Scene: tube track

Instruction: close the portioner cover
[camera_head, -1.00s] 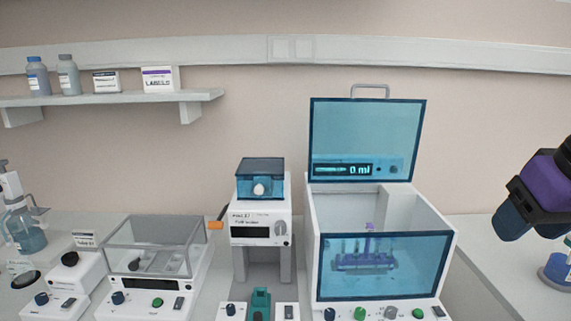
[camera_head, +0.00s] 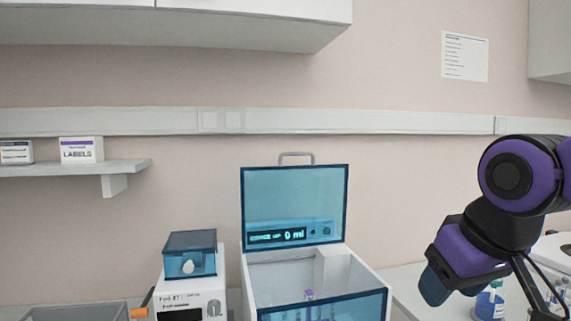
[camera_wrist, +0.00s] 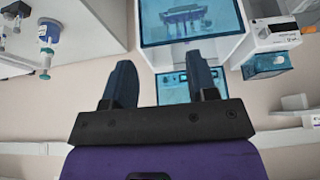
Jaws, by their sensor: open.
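The portioner is the white box with blue see-through panels. Its cover (camera_head: 294,203) stands raised upright at the back, with a grey handle (camera_head: 296,156) on its top edge. A display reading "0 ml" shows through the cover. Inside the open box (camera_head: 280,277) a purple part (camera_head: 308,296) shows above the blue front panel (camera_head: 345,307). My gripper (camera_head: 436,287) is to the right of the portioner, apart from it and pointing down. In the wrist view my gripper's two fingers (camera_wrist: 163,85) are spread and empty, with the cover (camera_wrist: 172,87) between and beyond them.
A smaller white device (camera_head: 190,290) with a blue lid stands left of the portioner. A shelf (camera_head: 120,170) with a labels box (camera_head: 82,150) is on the wall. A cabinet (camera_head: 200,25) hangs above. A bottle (camera_head: 489,304) stands behind my gripper.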

